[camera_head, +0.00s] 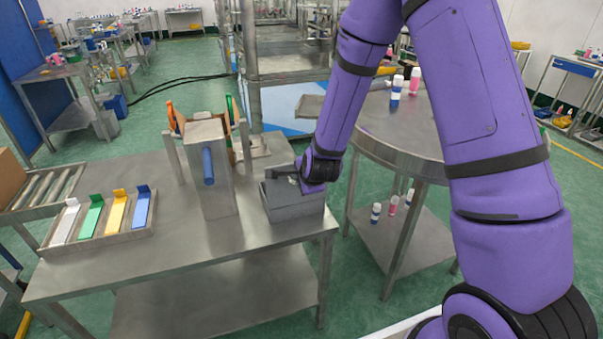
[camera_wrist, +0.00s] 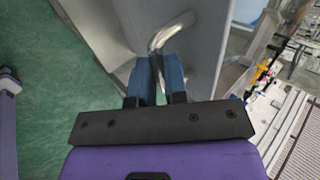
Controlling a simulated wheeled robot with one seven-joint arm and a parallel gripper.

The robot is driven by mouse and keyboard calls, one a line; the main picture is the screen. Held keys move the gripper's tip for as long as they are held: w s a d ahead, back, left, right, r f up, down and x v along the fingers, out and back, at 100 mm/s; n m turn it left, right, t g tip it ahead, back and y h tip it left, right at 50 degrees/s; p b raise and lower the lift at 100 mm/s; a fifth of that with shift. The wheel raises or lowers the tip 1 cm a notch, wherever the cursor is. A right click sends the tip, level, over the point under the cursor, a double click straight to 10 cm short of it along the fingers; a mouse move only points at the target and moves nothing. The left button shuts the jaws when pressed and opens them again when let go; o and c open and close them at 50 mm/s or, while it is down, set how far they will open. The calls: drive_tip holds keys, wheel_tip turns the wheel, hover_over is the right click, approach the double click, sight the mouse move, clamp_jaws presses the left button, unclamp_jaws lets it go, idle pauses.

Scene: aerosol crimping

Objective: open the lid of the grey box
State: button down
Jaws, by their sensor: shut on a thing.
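The grey box (camera_head: 293,205) stands at the right end of the metal table. In the head view my gripper (camera_head: 277,174) reaches it from the right, at the top of the box, partly hidden behind my purple wrist. In the wrist view my gripper (camera_wrist: 160,75) is shut on a curved metal handle (camera_wrist: 172,35) on the box's grey face (camera_wrist: 205,55). The blue fingers are close together around the handle's near end. How far the lid stands open cannot be told clearly from these views.
A metal post unit with a blue cylinder (camera_head: 208,166) stands just left of the box. A tray (camera_head: 98,236) with coloured pieces lies at the table's left. A round metal table (camera_head: 400,128) with bottles is at the right. The table's front middle (camera_head: 170,275) is clear.

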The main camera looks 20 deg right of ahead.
drive_tip(key=shift+s+f, duration=0.45)
drive_tip(key=shift+s, duration=0.2)
drive_tip(key=shift+s+f, duration=0.45)
drive_tip(key=shift+s, duration=0.2)
drive_tip(key=shift+s+f, duration=0.1)
drive_tip(key=shift+s, duration=0.05)
drive_tip(key=c, duration=1.1)
unclamp_jaws()
drive_tip(key=shift+c, duration=0.2)
drive_tip(key=v, duration=0.7)
